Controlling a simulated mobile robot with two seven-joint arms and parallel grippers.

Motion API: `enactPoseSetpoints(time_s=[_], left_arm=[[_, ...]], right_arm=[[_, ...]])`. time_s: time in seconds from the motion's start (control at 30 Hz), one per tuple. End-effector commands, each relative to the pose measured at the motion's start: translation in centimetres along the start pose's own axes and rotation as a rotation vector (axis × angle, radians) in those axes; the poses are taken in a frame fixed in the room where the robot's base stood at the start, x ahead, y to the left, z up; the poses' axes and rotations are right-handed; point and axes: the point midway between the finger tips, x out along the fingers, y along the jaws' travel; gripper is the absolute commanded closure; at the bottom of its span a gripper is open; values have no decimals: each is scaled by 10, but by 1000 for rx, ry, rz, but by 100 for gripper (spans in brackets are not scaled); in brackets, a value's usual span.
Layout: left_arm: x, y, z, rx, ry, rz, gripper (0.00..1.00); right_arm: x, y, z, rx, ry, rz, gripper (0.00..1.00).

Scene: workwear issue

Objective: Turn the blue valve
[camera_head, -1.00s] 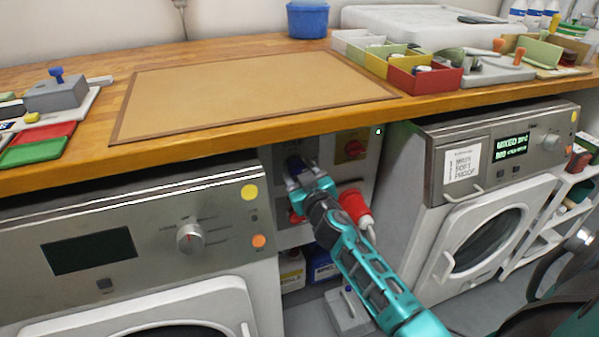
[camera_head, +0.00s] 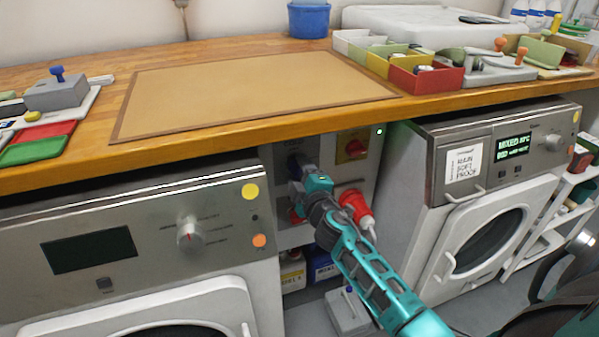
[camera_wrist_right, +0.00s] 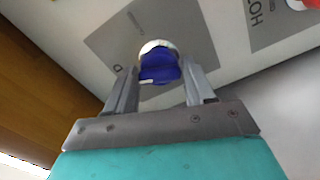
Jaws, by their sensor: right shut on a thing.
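The blue valve (camera_wrist_right: 158,68) is a rounded blue knob with a white base on a grey plate of the white panel, seen in the right wrist view. My right gripper (camera_wrist_right: 160,78) is shut on it, with one finger on each side. In the head view my right gripper (camera_head: 297,187) reaches under the wooden worktop to the panel between two washing machines. Only a dark blue bit of the valve (camera_head: 293,163) shows there; the gripper hides much of the rest. My left gripper is not in view.
A red plug (camera_head: 355,210) and a red switch on yellow (camera_head: 352,149) are close right of my gripper. The worktop edge (camera_head: 230,142) is just above. Washing machines stand left (camera_head: 150,230) and right (camera_head: 480,200). Boxes and a grey block (camera_head: 347,312) are below.

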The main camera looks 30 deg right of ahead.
Motion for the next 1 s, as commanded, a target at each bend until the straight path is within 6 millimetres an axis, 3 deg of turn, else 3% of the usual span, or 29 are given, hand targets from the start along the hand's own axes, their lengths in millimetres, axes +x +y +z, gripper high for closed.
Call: enactPoseSetpoints(time_s=[0.43,1.0], left_arm=[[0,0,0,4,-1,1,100],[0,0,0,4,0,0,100]], right_arm=[[0,-2,1,-297,-1,-1,77],[0,-2,1,-372,-1,-2,77]])
